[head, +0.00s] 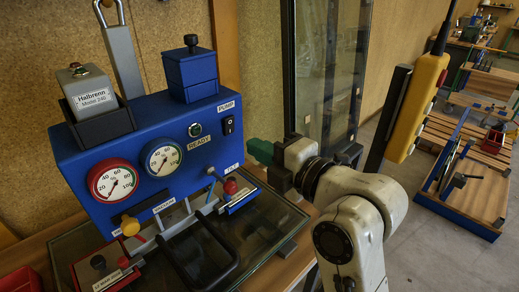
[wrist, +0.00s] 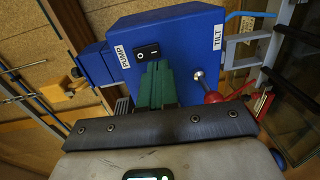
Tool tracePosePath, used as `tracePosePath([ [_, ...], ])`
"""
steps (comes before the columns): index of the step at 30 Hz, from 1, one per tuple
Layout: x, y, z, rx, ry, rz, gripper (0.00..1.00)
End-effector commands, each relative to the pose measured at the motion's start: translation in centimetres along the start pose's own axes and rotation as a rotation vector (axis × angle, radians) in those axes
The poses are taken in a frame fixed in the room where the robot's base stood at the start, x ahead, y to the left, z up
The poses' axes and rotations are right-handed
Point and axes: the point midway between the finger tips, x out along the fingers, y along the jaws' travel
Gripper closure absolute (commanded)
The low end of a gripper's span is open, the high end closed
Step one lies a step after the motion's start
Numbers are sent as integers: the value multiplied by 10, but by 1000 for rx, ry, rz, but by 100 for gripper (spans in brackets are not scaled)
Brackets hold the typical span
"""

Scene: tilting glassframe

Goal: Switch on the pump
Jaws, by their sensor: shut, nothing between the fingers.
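The pump switch (head: 228,126) is a black rocker with white marks on the right end face of a blue control box (head: 75,155). A PUMP label (head: 227,106) sits above it in the head view. The switch also shows in the wrist view (wrist: 147,51), beside its label; I cannot tell which side is pressed in. My gripper (head: 251,147) has green fingers, which are shut and empty. It is to the right of and a little below the switch in the head view, apart from it. In the wrist view the fingertips (wrist: 158,64) appear just below the switch.
The box front carries two dials, red-rimmed (head: 114,183) and blue-rimmed (head: 162,157), and a READY label (head: 199,143). A red-knobbed lever (head: 230,187) stands near the TILT label, close to my gripper. A yellow pendant (head: 417,105) hangs right. A glass panel (head: 308,70) stands behind.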

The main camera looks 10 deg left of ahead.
Motion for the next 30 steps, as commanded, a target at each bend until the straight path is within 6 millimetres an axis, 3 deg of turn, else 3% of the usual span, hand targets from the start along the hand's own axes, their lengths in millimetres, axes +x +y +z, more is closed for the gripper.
tracePosePath([
  [16,-75,-18,0,0,0,-1,100],
  [30,-86,-19,-1,0,2,-2,100],
])
